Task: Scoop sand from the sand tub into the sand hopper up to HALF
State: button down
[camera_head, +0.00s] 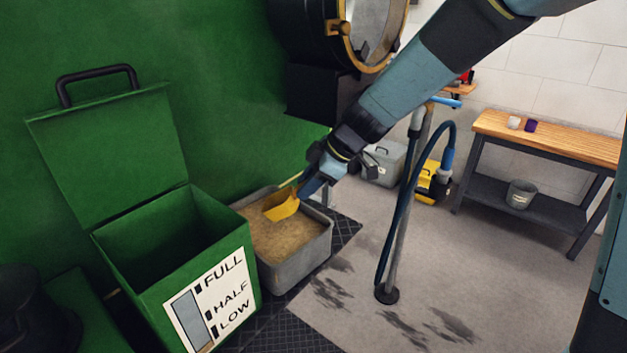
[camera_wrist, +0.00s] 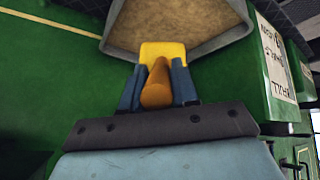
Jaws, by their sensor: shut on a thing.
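The sand hopper (camera_head: 205,275) is a green box with its lid (camera_head: 110,150) raised. Its front label (camera_head: 212,305) reads FULL, HALF and LOW beside a grey-blue gauge strip; I cannot tell a sand level. The hopper's inside looks dark. The grey sand tub (camera_head: 300,262) stands right of it and holds tan sand (camera_head: 285,235). My gripper (camera_head: 312,186) is shut on the handle of a yellow scoop (camera_head: 282,204) over the tub. In the wrist view the scoop (camera_wrist: 162,51) points at the tub (camera_wrist: 125,50), its orange handle between my fingers (camera_wrist: 155,75). The scoop's contents are unclear.
A grey stand post (camera_head: 405,210) with a dark blue hose rises right of the tub. A wooden-topped bench (camera_head: 550,138) with a bucket (camera_head: 521,194) on its shelf stands at the right. A grey box (camera_head: 382,163) lies behind.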

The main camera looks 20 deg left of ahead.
jog(key=shift+a+f, duration=0.15)
jog(key=shift+a, duration=0.05)
jog(key=shift+y, duration=0.8)
jog(key=shift+s+a+f, duration=0.1)
jog(key=shift+a+f, duration=0.2)
jog(key=shift+f, duration=0.8)
jog(key=shift+a+f, duration=0.25)
jog(key=shift+f, duration=0.85)
jog(key=shift+s+a+f, duration=0.1)
jog(key=shift+a+f, duration=0.2)
jog(key=shift+f, duration=0.8)
jog(key=shift+w+d+r+g+y, duration=0.1)
jog(key=shift+d+r+y, duration=0.2)
jog(key=shift+r+y, duration=0.3)
jog(key=shift+w+d+r+g+y, duration=0.1)
jog(key=shift+d+r+y, duration=0.2)
jog(key=shift+r+y, duration=0.35)
jog(key=shift+w+d+r+g+y, duration=0.1)
jog(key=shift+d+r+y, duration=0.3)
jog(key=shift+r, duration=0.35)
jog(key=shift+d+r+y, duration=0.2)
jog(key=shift+r+y, duration=0.2)
jog(key=shift+r, duration=0.3)
jog(key=shift+d+r+y, duration=0.2)
jog(key=shift+r+y, duration=0.15)
jog(key=shift+r, duration=0.35)
